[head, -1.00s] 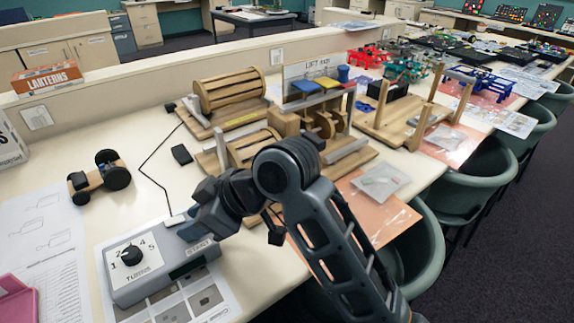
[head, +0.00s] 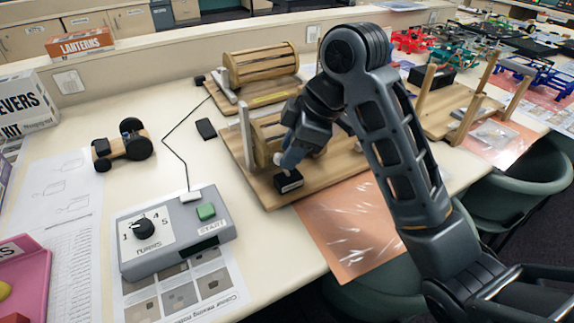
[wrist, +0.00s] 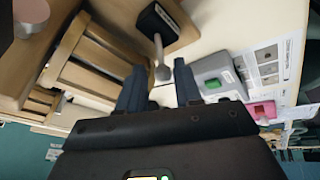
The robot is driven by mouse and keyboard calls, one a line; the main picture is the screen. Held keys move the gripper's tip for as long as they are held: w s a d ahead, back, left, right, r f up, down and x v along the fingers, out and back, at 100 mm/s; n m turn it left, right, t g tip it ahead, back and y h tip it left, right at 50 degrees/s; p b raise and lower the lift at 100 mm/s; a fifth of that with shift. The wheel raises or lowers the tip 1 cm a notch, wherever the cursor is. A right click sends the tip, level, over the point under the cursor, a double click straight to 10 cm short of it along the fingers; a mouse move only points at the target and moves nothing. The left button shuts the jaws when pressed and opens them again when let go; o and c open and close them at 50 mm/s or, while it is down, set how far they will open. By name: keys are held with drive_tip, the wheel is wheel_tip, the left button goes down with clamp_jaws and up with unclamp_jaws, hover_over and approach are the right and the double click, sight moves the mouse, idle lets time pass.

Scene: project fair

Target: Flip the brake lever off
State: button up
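The brake lever, a pale grey stalk with a rounded knob (wrist: 162,73), sticks out of a small black block (wrist: 158,25). In the head view the black block (head: 288,181) sits at the front corner of a wooden base (head: 258,188) carrying a slatted drum; the lever there is mostly hidden by my gripper. My gripper (head: 287,158) is low beside the block. In the wrist view its two fingers (wrist: 160,72) are apart, with the lever knob between or just beyond their tips. I cannot tell whether either finger touches it.
A grey control box (head: 175,240) with a dial and a green START button (head: 206,211) stands to the left. A second drum stand (head: 262,65) is behind. A small wheeled wooden car (head: 122,150) and a black phone-like object (head: 206,129) lie left. An orange sheet (head: 350,225) covers the front edge.

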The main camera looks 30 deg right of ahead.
drive_tip(key=shift+b+x, duration=0.65)
drive_tip(key=shift+x, duration=0.8)
drive_tip(key=shift+r, duration=0.1)
clamp_jaws()
